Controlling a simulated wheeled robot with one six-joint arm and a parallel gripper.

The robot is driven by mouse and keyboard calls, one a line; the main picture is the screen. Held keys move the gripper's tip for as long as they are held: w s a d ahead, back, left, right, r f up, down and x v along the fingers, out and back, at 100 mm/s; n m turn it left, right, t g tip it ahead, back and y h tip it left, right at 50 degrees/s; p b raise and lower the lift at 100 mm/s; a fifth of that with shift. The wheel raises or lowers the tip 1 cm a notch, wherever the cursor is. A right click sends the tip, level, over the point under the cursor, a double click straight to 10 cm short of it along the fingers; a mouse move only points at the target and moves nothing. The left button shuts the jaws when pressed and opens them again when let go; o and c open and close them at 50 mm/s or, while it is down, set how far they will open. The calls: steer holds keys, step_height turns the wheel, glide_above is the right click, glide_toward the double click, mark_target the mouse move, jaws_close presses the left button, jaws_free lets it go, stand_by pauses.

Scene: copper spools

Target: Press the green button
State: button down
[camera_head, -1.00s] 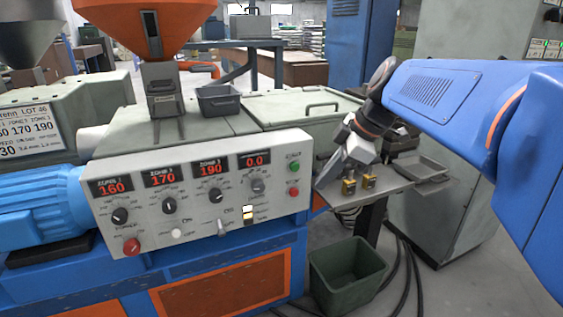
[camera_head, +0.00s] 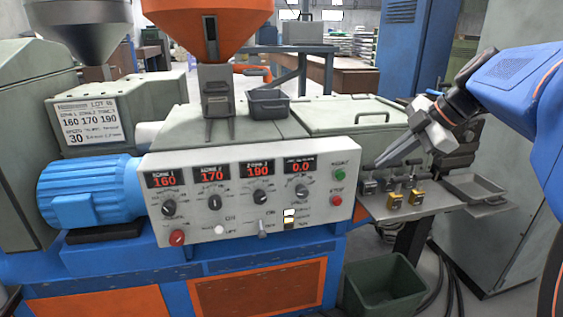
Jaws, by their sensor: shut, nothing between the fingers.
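The green button (camera_head: 340,175) sits at the upper right of the white control panel (camera_head: 205,200), above a red button (camera_head: 336,201). My gripper (camera_head: 379,166) comes in from the right, its narrow fingers angled down and left. In the picture its tips are a little right of the green button, apart from it, over the grey side shelf. The fingers look shut with nothing between them. The depth gap between tips and panel is hard to judge.
Black knobs and red displays fill the panel, with a red knob (camera_head: 177,237) low on the left. Small brass-coloured blocks (camera_head: 396,200) stand on the side shelf (camera_head: 440,205) below my gripper. A green bin (camera_head: 385,288) stands on the floor. The space before the panel looks clear.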

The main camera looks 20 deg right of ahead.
mark_target(344, 172)
steer(key=shift+w+a+f, duration=0.65)
steer(key=shift+w+f, duration=0.7)
steer(key=shift+w, duration=0.1)
steer(key=shift+w+a+f, duration=0.6)
steer(key=shift+w+f, duration=0.7)
steer(key=shift+w, duration=0.15)
steer(key=shift+w+a+f, duration=0.65)
steer(key=shift+w+f, duration=0.7)
steer(key=shift+w, duration=0.1)
steer(key=shift+w, duration=0.95)
steer(key=shift+r, duration=0.1)
steer(key=v, duration=1.7)
steer(key=shift+s+d, duration=0.1)
